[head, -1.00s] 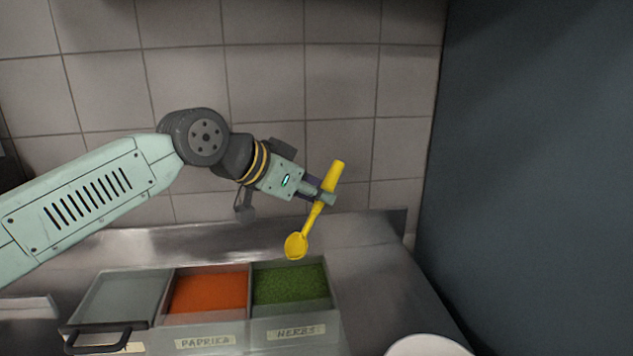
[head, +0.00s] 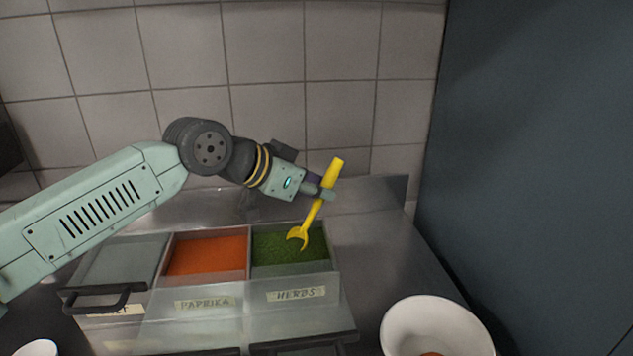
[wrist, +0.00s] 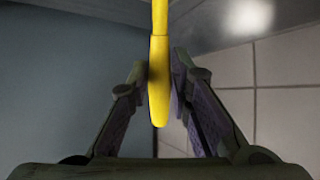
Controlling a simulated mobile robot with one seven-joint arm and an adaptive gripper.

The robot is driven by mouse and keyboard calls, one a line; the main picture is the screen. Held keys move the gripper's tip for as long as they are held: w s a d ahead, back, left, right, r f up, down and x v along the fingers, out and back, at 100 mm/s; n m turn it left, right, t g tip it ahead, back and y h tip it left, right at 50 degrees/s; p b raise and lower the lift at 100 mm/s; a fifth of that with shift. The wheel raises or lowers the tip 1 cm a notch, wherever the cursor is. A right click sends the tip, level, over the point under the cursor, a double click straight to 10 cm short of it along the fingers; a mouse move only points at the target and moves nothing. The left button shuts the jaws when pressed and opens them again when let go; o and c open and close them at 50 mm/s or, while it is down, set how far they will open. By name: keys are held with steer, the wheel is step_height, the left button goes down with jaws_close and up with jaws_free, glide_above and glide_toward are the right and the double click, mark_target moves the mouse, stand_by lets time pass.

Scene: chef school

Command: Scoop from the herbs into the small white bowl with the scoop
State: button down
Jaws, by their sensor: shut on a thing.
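My gripper (head: 321,191) is shut on the handle of the yellow scoop (head: 313,213) above the herbs bin (head: 296,294). The handle also shows between the fingers in the wrist view (wrist: 159,80). The scoop's head points down at the green herbs (head: 275,246); only its yellow edges show, with green between them, so it looks partly sunk in the herbs. A white bowl (head: 398,318) stands at the lower right, with something orange-brown inside. Another white rim (head: 36,347) is cut off at the lower left; I cannot tell which is the small bowl.
The paprika bin (head: 207,256) is left of the herbs, and a bin with a closed clear lid (head: 125,262) is further left. Dark lid handles (head: 300,343) lie in front. A tiled wall is behind, a dark panel at right.

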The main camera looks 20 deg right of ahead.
mark_target(311, 211)
step_height(311, 211, down, 2)
steer(key=shift+a+r, duration=0.15)
steer(key=shift+a, duration=0.15)
steer(key=shift+s+a+p, duration=0.3)
steer(key=shift+a+p, duration=0.15)
steer(key=shift+a, duration=0.45)
steer(key=shift+w+d, duration=0.25)
steer(key=shift+d, duration=0.65)
steer(key=shift+s+a, duration=0.1)
steer(key=shift+a, duration=0.3)
steer(key=shift+s+a, duration=0.15)
steer(key=shift+a, duration=0.35)
steer(key=shift+d+r+p, duration=0.2)
steer(key=shift+r+p, duration=0.2)
steer(key=shift+r, duration=1.15)
steer(key=shift+d+r+p, duration=0.2)
steer(key=shift+r+p, duration=0.2)
steer(key=shift+r, duration=1.1)
steer(key=shift+d+r, duration=0.2)
steer(key=shift+r, duration=2.45)
steer(key=shift+a+f, duration=0.1)
